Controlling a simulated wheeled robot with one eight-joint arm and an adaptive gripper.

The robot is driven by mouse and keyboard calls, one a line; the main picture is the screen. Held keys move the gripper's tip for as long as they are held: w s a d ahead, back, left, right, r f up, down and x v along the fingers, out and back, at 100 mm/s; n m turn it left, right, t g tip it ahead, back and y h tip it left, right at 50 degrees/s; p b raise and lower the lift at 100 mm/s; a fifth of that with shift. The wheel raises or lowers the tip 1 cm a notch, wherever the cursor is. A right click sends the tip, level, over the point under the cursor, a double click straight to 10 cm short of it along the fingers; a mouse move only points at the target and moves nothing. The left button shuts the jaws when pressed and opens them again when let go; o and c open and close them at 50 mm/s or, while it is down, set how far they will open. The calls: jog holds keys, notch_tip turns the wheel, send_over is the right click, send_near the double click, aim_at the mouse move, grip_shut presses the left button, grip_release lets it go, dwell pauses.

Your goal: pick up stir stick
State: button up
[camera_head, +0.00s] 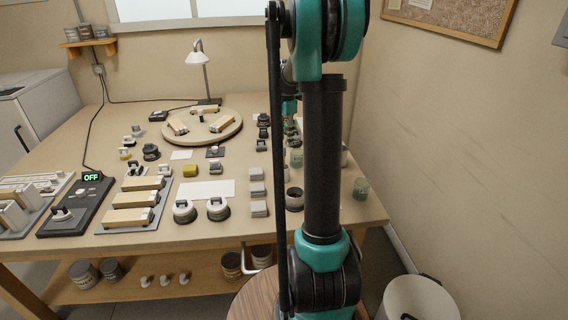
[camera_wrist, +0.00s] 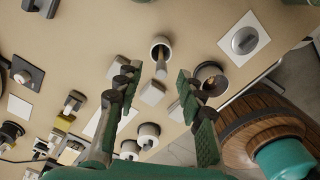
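In the wrist view, a pale, thin stick-like piece (camera_wrist: 161,68), which looks like the stir stick, stands in a round light-rimmed cup (camera_wrist: 160,42) and points toward the camera. A second, dark cup (camera_wrist: 203,72) to its right has a brownish piece at its mouth; I cannot tell what that is. My gripper (camera_wrist: 157,72) is open, with its two dark green fingers apart on either side of the stick in the picture. Nothing is held between them. The gap in depth to the stick is hard to judge. In the head view my arm hides most of the gripper and the stick.
The bench (camera_head: 225,228) is crowded with small parts. A round wooden turntable (camera_head: 230,134) is at the back. A bin (camera_head: 418,302) stands below.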

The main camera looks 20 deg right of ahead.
aim_at(284, 147)
jog(key=shift+s+a+f, duration=0.15)
jog(key=shift+a+f, duration=0.05)
jog(key=shift+f, duration=1.15)
jog(key=shift+s+a+f, duration=0.15)
jog(key=shift+f, duration=1.15)
jog(key=shift+c, duration=0.6)
grip_shut()
